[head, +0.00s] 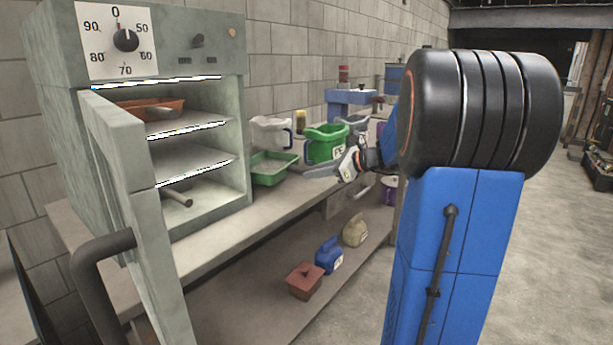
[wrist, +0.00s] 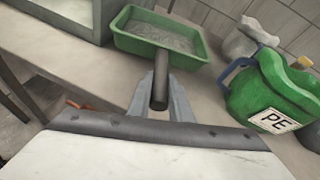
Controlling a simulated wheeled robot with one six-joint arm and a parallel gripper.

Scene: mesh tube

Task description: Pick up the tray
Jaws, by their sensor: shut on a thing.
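The green tray (head: 271,179) is a shallow rectangular pan with a handle, at the bench beside the open oven. In the wrist view the tray (wrist: 158,50) is level-looking and holds something grey and grainy. Its dark handle points towards my gripper (wrist: 160,98), whose fingers are shut around it. In the head view my gripper (head: 308,173) reaches in from the right, and the handle is mostly hidden by the fingers. I cannot tell whether the tray's underside touches the bench.
The green PE bucket (wrist: 275,92) stands close right of the tray. The oven (head: 215,195), its door (head: 135,200) open, stands left, with an orange tray (head: 150,110) on a shelf. A blue can (head: 328,254) and a brown box (head: 304,281) sit on the lower shelf.

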